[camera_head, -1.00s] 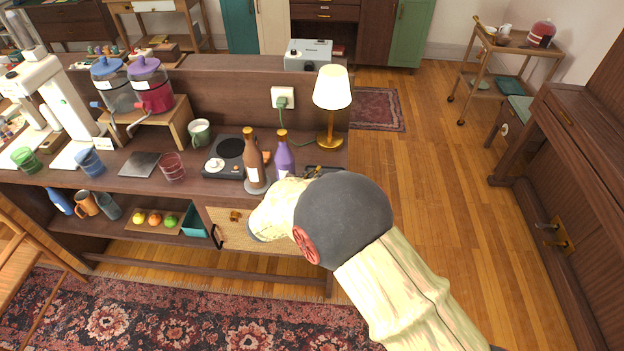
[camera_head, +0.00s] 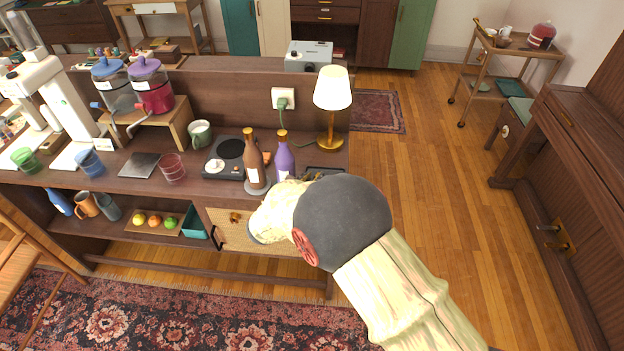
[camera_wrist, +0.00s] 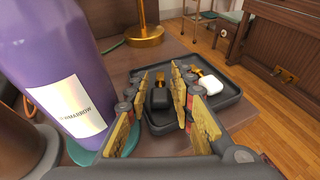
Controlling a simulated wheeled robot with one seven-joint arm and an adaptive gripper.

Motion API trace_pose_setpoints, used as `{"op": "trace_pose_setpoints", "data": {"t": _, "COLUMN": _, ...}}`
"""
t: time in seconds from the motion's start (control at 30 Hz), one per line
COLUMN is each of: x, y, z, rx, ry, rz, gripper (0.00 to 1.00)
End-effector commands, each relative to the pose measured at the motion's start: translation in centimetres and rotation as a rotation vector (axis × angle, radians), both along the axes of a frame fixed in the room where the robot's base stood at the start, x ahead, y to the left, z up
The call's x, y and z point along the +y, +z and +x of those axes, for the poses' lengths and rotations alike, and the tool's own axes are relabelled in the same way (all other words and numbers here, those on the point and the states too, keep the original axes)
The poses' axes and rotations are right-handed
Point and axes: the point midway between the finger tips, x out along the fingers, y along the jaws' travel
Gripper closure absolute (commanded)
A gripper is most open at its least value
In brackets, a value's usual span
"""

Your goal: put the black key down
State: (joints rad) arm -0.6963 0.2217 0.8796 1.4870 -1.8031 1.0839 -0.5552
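The black key (camera_wrist: 160,98) shows in the wrist view, its dark head toward me and its brass part pointing away. It appears to lie in a dark tray (camera_wrist: 228,99) on the cabinet top. My gripper (camera_wrist: 161,82) is low over the tray, its yellow-padded fingers on either side of the key. The fingers look apart, with narrow gaps beside the key. A white key (camera_wrist: 209,85) with a brass part lies to the right in the tray, outside the fingers. In the head view my arm hides the key and most of the tray.
A purple bottle (camera_wrist: 58,75) stands close left of my gripper on a green coaster (camera_wrist: 84,152). A brown bottle (camera_head: 254,162) is beside it. The lamp (camera_head: 332,95) stands behind the tray. Open floor (camera_head: 440,200) lies right of the cabinet.

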Motion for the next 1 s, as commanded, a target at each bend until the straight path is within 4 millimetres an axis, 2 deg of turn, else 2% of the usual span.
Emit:
{"op": "trace_pose_setpoints", "data": {"t": 0.03, "x": -0.3, "y": -0.9, "z": -0.3, "rx": 0.015, "ry": -0.001, "rz": -0.004, "gripper": 0.74}}
{"op": "trace_pose_setpoints", "data": {"t": 0.13, "x": -0.3, "y": -0.9, "z": -0.4, "rx": 0.016, "ry": -0.002, "rz": -0.005, "gripper": 0.74}}
{"op": "trace_pose_setpoints", "data": {"t": 0.3, "x": -0.3, "y": 0.8, "z": -0.4, "rx": 0.015, "ry": -0.001, "rz": -0.004, "gripper": 0.74}}
{"op": "trace_pose_setpoints", "data": {"t": 0.7, "x": 3.3, "y": 3.5, "z": -7.6, "rx": 0.009, "ry": 0.003, "rz": -0.002, "gripper": 0.74}}
{"op": "trace_pose_setpoints", "data": {"t": 0.83, "x": 4.0, "y": 4.0, "z": -9.3, "rx": 0.008, "ry": 0.002, "rz": -0.003, "gripper": 0.74}}
{"op": "trace_pose_setpoints", "data": {"t": 1.0, "x": 4.5, "y": 4.4, "z": -10.4, "rx": 0.006, "ry": 0.000, "rz": -0.002, "gripper": 0.74}}
